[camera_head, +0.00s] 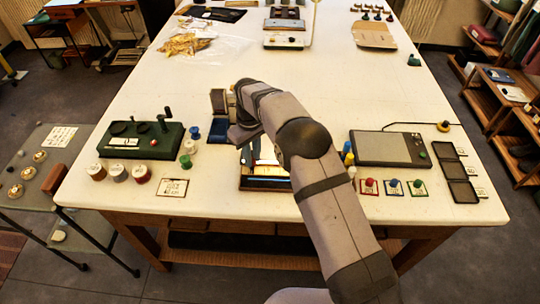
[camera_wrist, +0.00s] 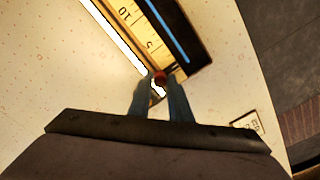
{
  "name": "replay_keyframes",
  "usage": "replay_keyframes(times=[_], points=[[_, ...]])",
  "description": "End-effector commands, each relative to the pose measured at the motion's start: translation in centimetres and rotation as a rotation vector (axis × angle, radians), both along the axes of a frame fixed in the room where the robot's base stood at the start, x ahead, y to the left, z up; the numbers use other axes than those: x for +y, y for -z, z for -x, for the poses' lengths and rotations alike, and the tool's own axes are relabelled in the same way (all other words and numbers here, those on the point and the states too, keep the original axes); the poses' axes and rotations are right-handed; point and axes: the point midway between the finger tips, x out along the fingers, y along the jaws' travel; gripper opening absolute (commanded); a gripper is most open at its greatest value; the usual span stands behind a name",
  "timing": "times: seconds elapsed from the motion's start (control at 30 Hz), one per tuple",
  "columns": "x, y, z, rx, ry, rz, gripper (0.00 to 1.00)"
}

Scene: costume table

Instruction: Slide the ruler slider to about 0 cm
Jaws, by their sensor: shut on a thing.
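The ruler (camera_wrist: 137,30) shows in the wrist view as a yellow scale with marks 10 and 5, set beside a dark rail with a blue stripe (camera_wrist: 172,30). The red slider knob (camera_wrist: 160,77) is past the 5 mark, close to the low end of the scale. My gripper (camera_wrist: 160,82) is shut on this knob, with one blue-grey finger on each side. The fingers hide the scale there, so no 0 mark can be read. In the head view, the ruler's dark base (camera_head: 264,184) shows at the table's front, partly hidden by my arm.
A green device with a crank (camera_head: 140,139) and several spools (camera_head: 141,173) stand to the left. A grey tablet (camera_head: 385,148) and small coloured knobs on cards (camera_head: 393,187) stand to the right. A small printed card (camera_wrist: 246,122) lies nearby. The table's middle is largely clear.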

Motion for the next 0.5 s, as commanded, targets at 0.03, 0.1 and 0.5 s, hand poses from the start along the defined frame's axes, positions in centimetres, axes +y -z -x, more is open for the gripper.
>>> replay_keyframes(times=[0.03,0.1,0.5], points=[[0.5,-0.1,0.0,-0.001,-0.001,0.001,0.0],[1.1,-0.1,-0.1,-0.002,0.0,0.001,0.0],[1.8,-0.2,-0.1,-0.004,0.0,-0.005,0.0]])
